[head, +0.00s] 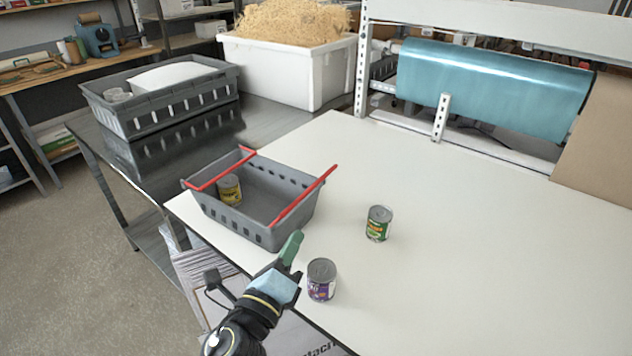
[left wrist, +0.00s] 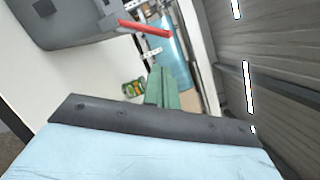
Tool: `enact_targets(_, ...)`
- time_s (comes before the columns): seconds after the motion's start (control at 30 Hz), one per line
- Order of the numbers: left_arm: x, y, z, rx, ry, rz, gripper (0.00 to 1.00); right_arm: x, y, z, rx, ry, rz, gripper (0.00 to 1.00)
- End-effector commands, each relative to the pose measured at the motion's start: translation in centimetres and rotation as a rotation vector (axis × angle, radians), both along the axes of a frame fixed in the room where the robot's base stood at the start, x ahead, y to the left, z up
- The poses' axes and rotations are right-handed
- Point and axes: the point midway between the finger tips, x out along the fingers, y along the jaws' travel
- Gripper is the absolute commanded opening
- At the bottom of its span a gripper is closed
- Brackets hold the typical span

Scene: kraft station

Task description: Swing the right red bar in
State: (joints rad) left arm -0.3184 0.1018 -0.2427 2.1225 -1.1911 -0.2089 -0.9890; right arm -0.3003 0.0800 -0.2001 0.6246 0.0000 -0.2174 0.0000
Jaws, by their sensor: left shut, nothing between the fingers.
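The grey crate (head: 262,236) stands on the white table near its left edge. Its right red bar (head: 304,196) lies along the right side, with its far end reaching past the crate's back corner. The left red bar (head: 221,170) lies along the left side. A yellow can (head: 229,189) stands inside the crate. My left gripper (head: 291,248) is shut and empty, with green fingertips just in front of the crate's near right corner, apart from the bar as far as I can tell. In the left wrist view a red bar (left wrist: 146,29) shows beyond the fingers (left wrist: 161,88).
A green can (head: 379,223) stands right of the crate. A purple-labelled can (head: 321,279) stands close to the right of my left gripper. A teal roll (head: 494,88) is on a rack at the back. The table's right part (head: 500,270) is clear.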

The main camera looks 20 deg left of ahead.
Motion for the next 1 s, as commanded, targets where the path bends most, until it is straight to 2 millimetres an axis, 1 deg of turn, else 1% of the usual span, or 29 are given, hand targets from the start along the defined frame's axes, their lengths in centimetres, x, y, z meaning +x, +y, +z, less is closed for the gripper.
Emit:
enact_targets(0.07,0.0,0.1,0.1,0.008,0.002,0.006,0.00,-0.4,-0.1,0.1,-0.002,0.011,-0.001,0.72)
enact_targets(0.33,0.1,0.1,0.0,0.007,0.002,0.005,0.00,-0.3,-0.1,0.0,-0.002,0.009,0.000,0.72)
enact_targets(0.47,0.7,0.0,0.2,0.005,0.000,0.004,0.00,-0.3,0.0,0.2,-0.002,0.008,0.000,0.72)
enact_targets(0.57,1.9,0.0,0.5,0.005,0.000,0.004,0.00,-0.3,0.0,0.7,-0.002,0.008,0.000,0.72)
enact_targets(0.9,7.7,-0.4,1.3,0.004,0.000,0.004,0.00,-0.2,0.0,2.0,-0.001,0.007,0.000,0.72)
enact_targets(1.0,8.8,-0.5,1.3,0.003,0.000,0.004,0.00,-0.2,0.0,2.1,-0.001,0.007,0.000,0.72)
